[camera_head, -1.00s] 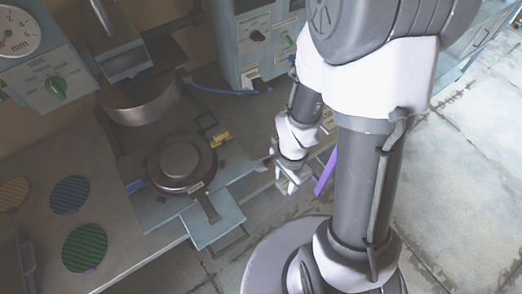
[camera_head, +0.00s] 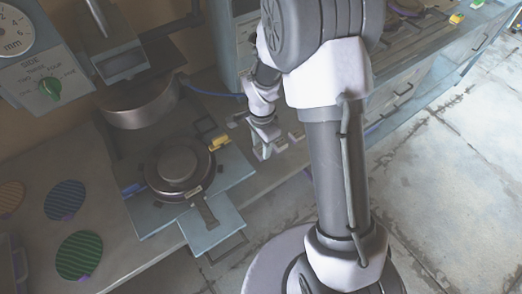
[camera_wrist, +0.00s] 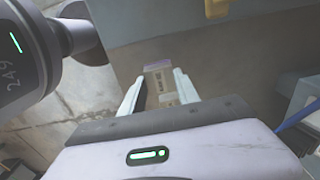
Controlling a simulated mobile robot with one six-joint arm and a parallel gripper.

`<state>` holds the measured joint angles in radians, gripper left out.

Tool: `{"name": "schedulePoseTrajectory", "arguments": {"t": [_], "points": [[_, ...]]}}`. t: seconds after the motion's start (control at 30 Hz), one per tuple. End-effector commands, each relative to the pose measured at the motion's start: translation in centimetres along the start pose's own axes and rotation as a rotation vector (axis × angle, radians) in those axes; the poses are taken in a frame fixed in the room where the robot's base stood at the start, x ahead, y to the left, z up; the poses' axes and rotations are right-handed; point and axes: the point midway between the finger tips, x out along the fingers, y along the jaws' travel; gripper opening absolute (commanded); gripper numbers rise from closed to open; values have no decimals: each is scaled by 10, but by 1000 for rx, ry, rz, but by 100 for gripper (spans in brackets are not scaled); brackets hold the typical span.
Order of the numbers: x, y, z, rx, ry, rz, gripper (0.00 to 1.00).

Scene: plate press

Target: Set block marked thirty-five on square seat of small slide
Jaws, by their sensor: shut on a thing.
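My gripper (camera_head: 264,146) is at the counter's front edge, right of the press. In the wrist view my gripper (camera_wrist: 158,92) is shut on a small beige block (camera_wrist: 160,80) with dark marks and a purplish end. The marks are too small to read. In the head view the block is mostly hidden by the fingers. A light blue square slide plate (camera_head: 212,232) with a wire handle sticks out at the press's front, left of and below my gripper. It may be the small slide; I cannot make out a separate seat on it.
A round dark plate mould (camera_head: 180,172) with a handle lies on the press base. A yellow block (camera_head: 220,142) sits beside it. Coloured ridged discs (camera_head: 79,255) lie on the counter at left. The press head (camera_head: 140,105) overhangs behind. Open floor is at right.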

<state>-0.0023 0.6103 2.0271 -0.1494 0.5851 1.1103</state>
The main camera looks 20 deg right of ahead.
Motion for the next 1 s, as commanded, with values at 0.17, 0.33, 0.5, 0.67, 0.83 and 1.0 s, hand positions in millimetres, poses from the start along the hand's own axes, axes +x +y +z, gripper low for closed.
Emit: {"name": "schedulePoseTrajectory", "arguments": {"t": [0.17,0.33,0.5,0.67,0.83,1.0], "points": [[35,-5,-1,-1,0,1,0],[32,-6,-1,-1,0,-1,0],[36,-5,-1,-1,0,-1,0],[35,-5,-1,-1,0,0,60],[35,-5,-1,-1,0,-1,60],[33,-5,0,-1,0,1,60]]}}
